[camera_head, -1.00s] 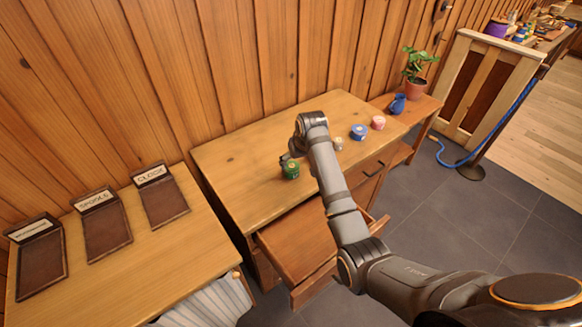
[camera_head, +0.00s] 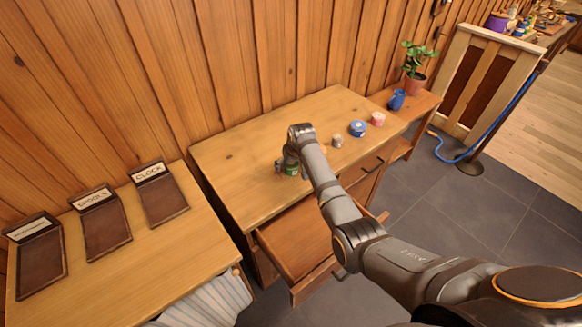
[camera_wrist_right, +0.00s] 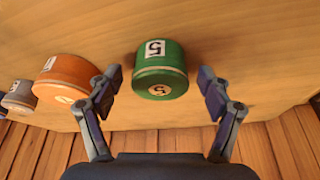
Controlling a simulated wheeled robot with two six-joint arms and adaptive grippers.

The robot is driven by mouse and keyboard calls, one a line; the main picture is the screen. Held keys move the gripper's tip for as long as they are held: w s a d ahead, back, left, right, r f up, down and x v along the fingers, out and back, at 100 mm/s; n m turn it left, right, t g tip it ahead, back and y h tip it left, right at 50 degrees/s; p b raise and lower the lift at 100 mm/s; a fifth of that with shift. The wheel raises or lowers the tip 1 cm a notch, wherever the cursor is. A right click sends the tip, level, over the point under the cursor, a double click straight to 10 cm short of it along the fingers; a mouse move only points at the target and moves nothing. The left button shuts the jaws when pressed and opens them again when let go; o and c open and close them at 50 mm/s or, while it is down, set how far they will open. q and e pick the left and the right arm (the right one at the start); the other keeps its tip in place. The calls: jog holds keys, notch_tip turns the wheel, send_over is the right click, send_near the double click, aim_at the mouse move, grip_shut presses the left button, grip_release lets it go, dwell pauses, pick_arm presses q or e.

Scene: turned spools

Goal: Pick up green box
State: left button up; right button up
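The green box (camera_head: 291,170) is a short round container on the wooden desk, near its front edge, partly covered by my right gripper (camera_head: 284,163) in the head view. In the right wrist view the green box (camera_wrist_right: 160,68) stands upright with a white label reading 5 on its side and another mark on its lid. My right gripper (camera_wrist_right: 160,82) is open, with one finger on each side of the green box and a visible gap on both sides. My left gripper is not in view.
An orange round box (camera_wrist_right: 65,78) and a grey one (camera_wrist_right: 20,97) stand beside the green one. Blue (camera_head: 358,128) and pink (camera_head: 377,119) boxes stand further right on the desk (camera_head: 240,155). A drawer (camera_head: 297,240) hangs open below. Dark labelled trays (camera_head: 105,230) lie on the left table.

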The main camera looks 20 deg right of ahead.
jog(key=c, duration=1.2)
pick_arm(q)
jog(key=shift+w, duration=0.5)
